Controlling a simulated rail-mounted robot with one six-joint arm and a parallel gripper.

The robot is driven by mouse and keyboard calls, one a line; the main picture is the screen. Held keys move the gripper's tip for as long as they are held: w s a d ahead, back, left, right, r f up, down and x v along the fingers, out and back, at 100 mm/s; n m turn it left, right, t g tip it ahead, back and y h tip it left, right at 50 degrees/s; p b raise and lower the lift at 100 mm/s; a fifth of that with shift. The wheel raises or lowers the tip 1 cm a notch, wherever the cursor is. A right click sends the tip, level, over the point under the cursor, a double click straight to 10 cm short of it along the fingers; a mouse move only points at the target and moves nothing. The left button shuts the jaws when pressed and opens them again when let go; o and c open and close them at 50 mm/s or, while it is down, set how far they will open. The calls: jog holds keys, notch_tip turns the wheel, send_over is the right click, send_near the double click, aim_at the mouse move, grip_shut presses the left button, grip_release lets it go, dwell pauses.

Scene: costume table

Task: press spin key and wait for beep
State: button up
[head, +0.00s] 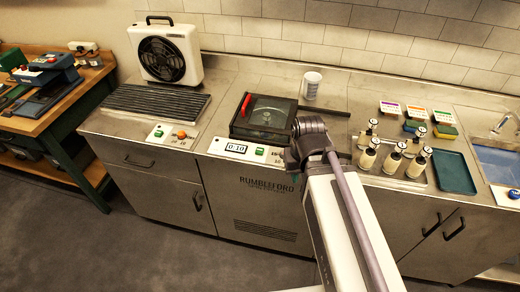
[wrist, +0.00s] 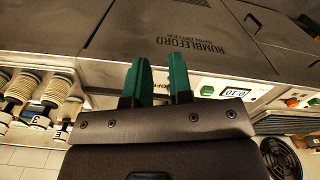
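The control panel (head: 243,158) is a white strip on the front of the steel counter, below a dark square machine with a clear window (head: 268,114). Its display (head: 236,148) reads 0:10, and it also shows in the wrist view (wrist: 236,92). A small green key (wrist: 207,90) sits beside the display; I cannot read its label. My gripper (wrist: 160,75) has two green fingers with a narrow gap between them and nothing in it. In the wrist view the fingers are close beside the green key, with no contact visible. In the head view my arm mostly hides the gripper.
A red-handled lever (head: 246,104) stands at the machine's left. A fan (head: 163,52) and a ribbed rack are further left, with another panel (head: 171,137) bearing green and orange buttons. A white cup (head: 312,84) is behind; several bottles (head: 369,155) and a teal tray (head: 453,172) are right.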

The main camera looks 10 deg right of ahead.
grip_shut()
dwell(1.1)
